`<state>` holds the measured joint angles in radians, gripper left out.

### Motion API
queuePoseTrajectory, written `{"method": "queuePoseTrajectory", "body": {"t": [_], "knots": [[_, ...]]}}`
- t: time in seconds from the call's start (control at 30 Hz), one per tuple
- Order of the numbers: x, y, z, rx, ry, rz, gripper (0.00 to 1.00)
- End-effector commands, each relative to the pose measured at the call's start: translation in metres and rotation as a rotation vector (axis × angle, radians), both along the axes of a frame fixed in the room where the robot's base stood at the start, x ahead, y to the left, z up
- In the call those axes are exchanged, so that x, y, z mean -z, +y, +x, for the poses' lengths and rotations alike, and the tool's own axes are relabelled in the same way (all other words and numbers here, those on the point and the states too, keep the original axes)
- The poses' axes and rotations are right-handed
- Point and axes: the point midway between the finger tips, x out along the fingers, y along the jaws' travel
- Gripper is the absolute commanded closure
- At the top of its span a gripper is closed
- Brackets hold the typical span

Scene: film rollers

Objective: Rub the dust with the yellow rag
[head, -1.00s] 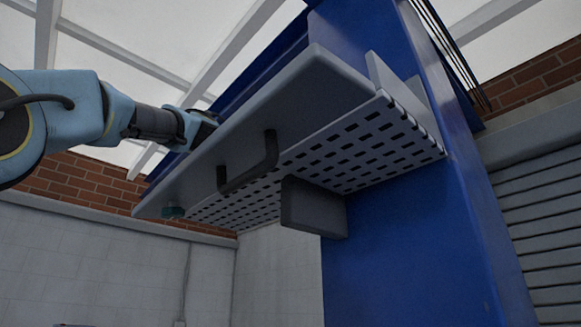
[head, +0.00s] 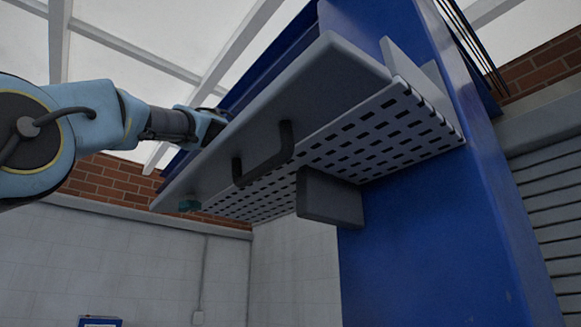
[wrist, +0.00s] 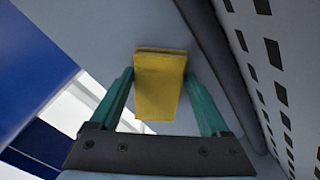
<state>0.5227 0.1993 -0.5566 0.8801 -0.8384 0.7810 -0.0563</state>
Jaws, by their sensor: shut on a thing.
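In the wrist view my gripper (wrist: 158,76) has two teal fingers. The yellow rag (wrist: 160,88), a flat rectangular block in looks, is held between them. Beyond the rag is a plain grey surface. In the head view my gripper and the rag are hidden behind the grey panel (head: 285,90), and my wrist (head: 205,127) reaches its far upper edge. I cannot make out the dust in either view.
A dark handle (head: 265,158) sticks out of the panel's near face. A slotted grey plate (head: 375,135) runs beneath it, with a grey block (head: 330,199) below. A blue column (head: 440,230) stands at right.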

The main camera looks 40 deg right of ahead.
Motion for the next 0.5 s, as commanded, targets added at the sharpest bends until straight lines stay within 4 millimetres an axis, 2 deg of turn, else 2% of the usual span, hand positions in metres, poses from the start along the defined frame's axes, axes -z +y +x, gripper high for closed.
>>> {"method": "queuePoseTrajectory", "body": {"t": [0.2,0.5], "knots": [[0.002,0.001,-0.02,0.006,0.001,0.001,0.64],[0.002,0.002,-0.031,0.005,0.002,0.002,0.64]]}}
